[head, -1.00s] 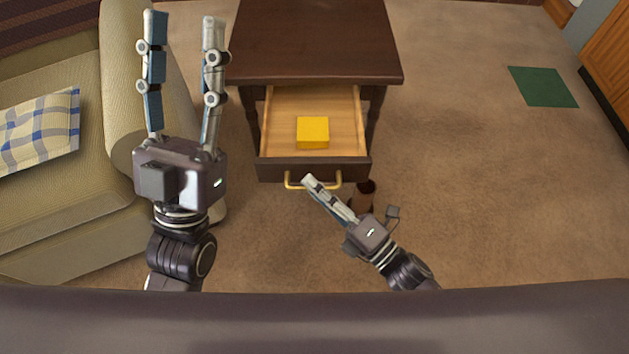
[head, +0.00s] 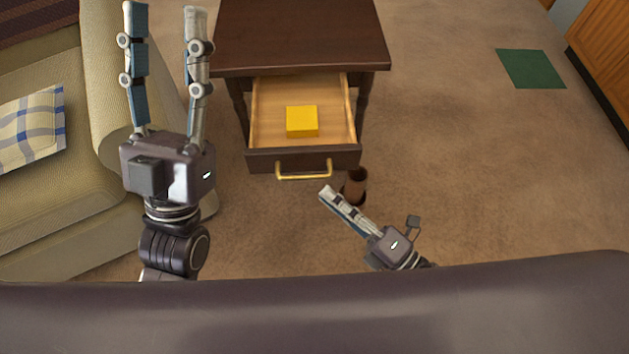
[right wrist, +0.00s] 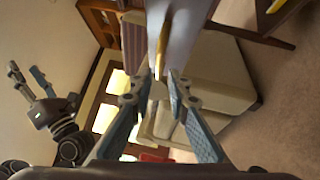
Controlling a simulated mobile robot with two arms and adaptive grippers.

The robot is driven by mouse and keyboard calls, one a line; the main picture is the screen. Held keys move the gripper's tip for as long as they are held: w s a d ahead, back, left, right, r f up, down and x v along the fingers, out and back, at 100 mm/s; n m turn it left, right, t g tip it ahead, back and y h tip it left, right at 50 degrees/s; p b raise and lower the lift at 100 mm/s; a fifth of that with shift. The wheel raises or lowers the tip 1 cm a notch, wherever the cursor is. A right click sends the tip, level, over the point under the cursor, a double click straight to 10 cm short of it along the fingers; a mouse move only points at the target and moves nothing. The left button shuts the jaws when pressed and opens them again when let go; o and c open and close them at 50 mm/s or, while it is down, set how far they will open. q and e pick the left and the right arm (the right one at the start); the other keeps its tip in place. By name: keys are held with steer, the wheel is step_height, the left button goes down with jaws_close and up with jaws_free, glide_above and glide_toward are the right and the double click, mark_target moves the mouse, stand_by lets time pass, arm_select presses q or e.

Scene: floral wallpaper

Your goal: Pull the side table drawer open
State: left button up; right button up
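The dark wooden side table (head: 300,35) stands at the upper middle of the head view. Its drawer (head: 302,160) is pulled well out, its light interior showing with a yellow block (head: 302,121) inside. A gold handle (head: 303,174) is on the drawer front. My right gripper (head: 326,192) is just in front and to the right of the handle, apart from it. In the right wrist view its fingers (right wrist: 163,75) show a narrow gap with nothing clearly held. My left gripper (head: 165,15) is open and empty, left of the table.
A beige sofa (head: 60,215) with a checked pillow (head: 30,130) is on the left. A brown cylinder (head: 355,187) stands on the carpet by the drawer's right front. A green mat (head: 530,68) and a wooden cabinet (head: 605,50) are at right. Carpet between is clear.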

steer(key=shift+v, duration=2.3)
